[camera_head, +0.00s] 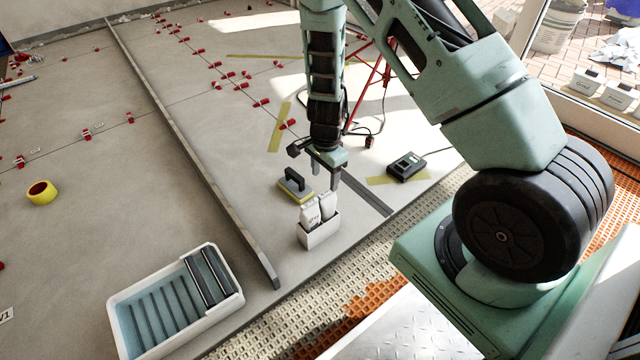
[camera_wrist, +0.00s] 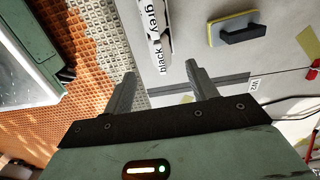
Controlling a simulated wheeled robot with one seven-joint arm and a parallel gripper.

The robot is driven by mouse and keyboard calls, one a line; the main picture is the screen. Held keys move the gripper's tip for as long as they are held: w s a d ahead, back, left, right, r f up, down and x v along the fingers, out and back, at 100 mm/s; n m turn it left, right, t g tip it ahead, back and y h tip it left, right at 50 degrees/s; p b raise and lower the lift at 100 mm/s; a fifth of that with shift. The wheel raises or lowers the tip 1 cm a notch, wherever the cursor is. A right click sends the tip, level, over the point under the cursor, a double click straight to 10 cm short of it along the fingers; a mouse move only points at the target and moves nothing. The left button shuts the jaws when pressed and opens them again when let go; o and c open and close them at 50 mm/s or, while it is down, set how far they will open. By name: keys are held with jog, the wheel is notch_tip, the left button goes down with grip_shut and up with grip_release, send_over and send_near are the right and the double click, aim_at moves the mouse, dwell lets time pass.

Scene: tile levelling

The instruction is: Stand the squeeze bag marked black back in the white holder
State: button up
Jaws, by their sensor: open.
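The white holder (camera_head: 318,238) stands upright on the grey floor in the head view. Two white squeeze bags stand in it side by side. The bag marked black (camera_head: 328,204) seems to be the right one, and the bag marked grey (camera_head: 310,215) the left one. In the wrist view the word black shows on the nearer white piece (camera_wrist: 164,55), just beyond and between my fingertips, with grey above it. My gripper (camera_head: 325,180) is open, empty and pointing down, just above and behind the holder. I cannot tell the exact gap to the bags.
A yellow-edged float (camera_head: 295,188) lies just behind the holder. A black device (camera_head: 406,166) with a cable lies to the right. A white tray (camera_head: 130,300) stands at the front left, and a long straightedge (camera_head: 200,160) lies between it and the holder.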

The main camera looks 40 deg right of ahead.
jog(key=s+a+r+n+y, duration=0.1)
jog(key=s+a+r+n, duration=0.4)
jog(key=a+r, duration=0.45)
jog(key=s+a+r+n+y, duration=0.2)
jog(key=s+a+r+n, duration=0.1)
jog(key=a+r+n, duration=0.65)
jog(key=s+a+r+n, duration=0.1)
jog(key=s+r+n, duration=0.1)
jog(key=s, duration=0.3)
jog(key=s+a+r+n+h, duration=0.1)
jog(key=s+a+r+n, duration=0.1)
jog(key=s+n, duration=0.3)
jog(key=s+a+r+n+h, duration=0.1)
jog(key=s+r+n, duration=0.2)
jog(key=s, duration=0.3)
jog(key=shift+s+a+r, duration=0.15)
jog(key=shift+a+r, duration=0.15)
jog(key=shift+r, duration=0.1)
jog(key=shift+n, duration=0.25)
notch_tip(320, 180, up, 46)
jog(key=p, duration=4.5)
jog(key=shift+p, duration=0.3)
jog(key=shift+f, duration=0.15)
